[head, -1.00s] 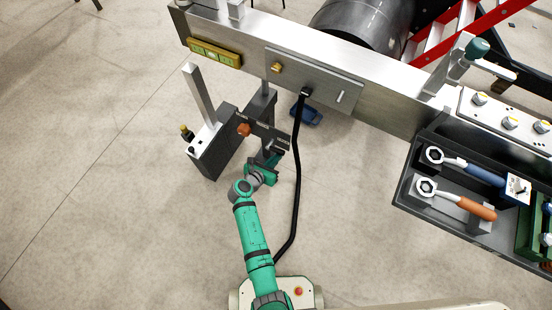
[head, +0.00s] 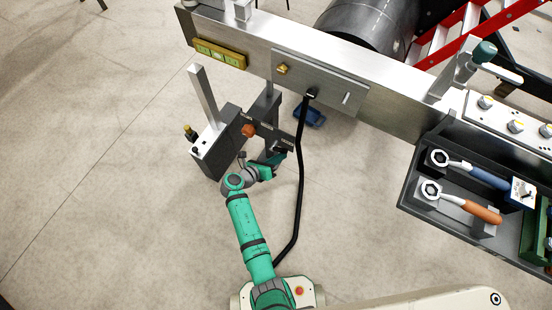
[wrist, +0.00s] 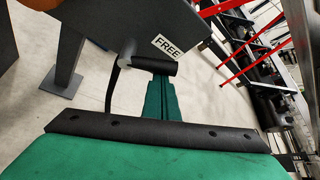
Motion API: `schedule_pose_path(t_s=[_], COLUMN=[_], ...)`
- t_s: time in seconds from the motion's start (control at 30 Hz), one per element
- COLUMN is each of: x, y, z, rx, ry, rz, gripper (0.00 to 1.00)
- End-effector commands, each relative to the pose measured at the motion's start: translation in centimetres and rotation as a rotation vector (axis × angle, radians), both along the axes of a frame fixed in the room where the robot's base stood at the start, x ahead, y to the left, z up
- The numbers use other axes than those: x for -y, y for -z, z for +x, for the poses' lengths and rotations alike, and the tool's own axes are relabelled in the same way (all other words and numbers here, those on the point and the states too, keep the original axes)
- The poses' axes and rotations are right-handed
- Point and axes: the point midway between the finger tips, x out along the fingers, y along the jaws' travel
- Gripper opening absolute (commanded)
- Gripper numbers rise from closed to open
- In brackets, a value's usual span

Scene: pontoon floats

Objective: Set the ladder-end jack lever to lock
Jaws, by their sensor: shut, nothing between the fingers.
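The jack's dark plate (head: 268,127) hangs below the steel beam and carries small white labels. In the wrist view the label (wrist: 167,46) at the plate's near end reads FREE. A lever with a black cylindrical grip (wrist: 150,66) lies beside that label; in the head view its dark end (head: 281,150) is small and partly hidden. My green gripper (head: 278,159) is at the FREE end of the plate. In the wrist view its shut fingers (wrist: 161,84) reach up to the lever grip, with nothing held. I cannot tell whether they touch the grip.
An orange knob (head: 248,130) and a dark box with an upright post (head: 203,95) stand left of the plate. A black hose (head: 300,185) hangs close on the right. A tool tray (head: 425,209) is farther right. The floor on the left is clear.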

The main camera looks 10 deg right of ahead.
Motion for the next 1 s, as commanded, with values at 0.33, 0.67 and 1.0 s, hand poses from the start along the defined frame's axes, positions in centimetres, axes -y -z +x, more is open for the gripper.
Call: schedule_pose_path(t_s=[0.33, 0.67, 1.0], x=[-1.8, -2.8, -3.9], y=[-1.7, -2.8, -3.3], z=[0.8, 1.5, 2.2], rx=[-0.189, -0.299, -0.299], ry=[-0.017, -0.017, -0.018], rz=[-0.274, -0.431, -0.429], gripper=[0.00, 0.00, 0.00])
